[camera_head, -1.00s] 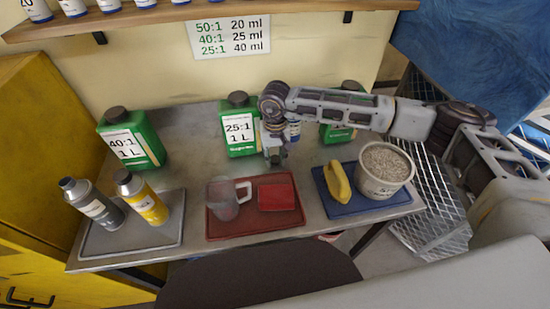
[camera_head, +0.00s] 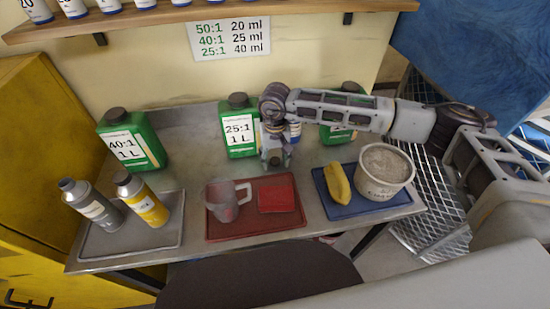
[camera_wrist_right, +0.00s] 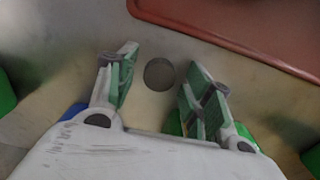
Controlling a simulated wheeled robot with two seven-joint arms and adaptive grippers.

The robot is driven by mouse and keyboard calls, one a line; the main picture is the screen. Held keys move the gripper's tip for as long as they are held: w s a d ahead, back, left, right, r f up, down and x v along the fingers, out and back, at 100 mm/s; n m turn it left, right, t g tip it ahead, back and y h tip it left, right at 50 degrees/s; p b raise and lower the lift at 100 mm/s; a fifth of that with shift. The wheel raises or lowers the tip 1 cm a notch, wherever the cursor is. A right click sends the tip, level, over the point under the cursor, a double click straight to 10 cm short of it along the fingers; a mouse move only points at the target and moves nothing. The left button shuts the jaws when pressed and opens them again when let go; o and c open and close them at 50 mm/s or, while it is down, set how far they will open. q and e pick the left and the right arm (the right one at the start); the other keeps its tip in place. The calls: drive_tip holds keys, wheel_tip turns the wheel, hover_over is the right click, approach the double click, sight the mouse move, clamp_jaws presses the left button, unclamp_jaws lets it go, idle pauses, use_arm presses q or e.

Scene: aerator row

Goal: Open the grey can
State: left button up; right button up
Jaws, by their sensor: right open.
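The grey can (camera_head: 90,205) stands upright at the left on a grey tray, beside a yellow can (camera_head: 141,199). Its top looks dark grey; I cannot tell at this size whether a cap is on it. My right gripper (camera_head: 275,161) is far to the right of the can, pointing down over the table behind the red tray. In the right wrist view its two green-padded fingers (camera_wrist_right: 157,90) are apart. A small dark round disc (camera_wrist_right: 159,74) shows between them, apparently on the table and touching neither finger. My left gripper is not in view.
A red tray (camera_head: 228,231) holds a clear jug (camera_head: 226,203) and a red block (camera_head: 277,197). A blue tray (camera_head: 378,208) holds a yellow object (camera_head: 338,184) and a white bucket (camera_head: 384,172). Green jerrycans (camera_head: 131,143) line the back.

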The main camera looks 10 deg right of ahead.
sight(275, 160)
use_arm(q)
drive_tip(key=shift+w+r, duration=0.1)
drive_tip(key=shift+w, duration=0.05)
use_arm(e)
drive_tip(key=shift+r, duration=0.1)
drive_tip(key=shift+r, duration=0.4)
wheel_tip(275, 160, up, 4)
drive_tip(key=shift+r, duration=0.25)
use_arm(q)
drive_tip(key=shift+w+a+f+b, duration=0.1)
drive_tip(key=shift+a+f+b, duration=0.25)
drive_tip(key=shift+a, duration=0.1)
use_arm(e)
wheel_tip(275, 160, up, 7)
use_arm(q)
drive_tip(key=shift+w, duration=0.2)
use_arm(e)
drive_tip(key=shift+f, duration=0.1)
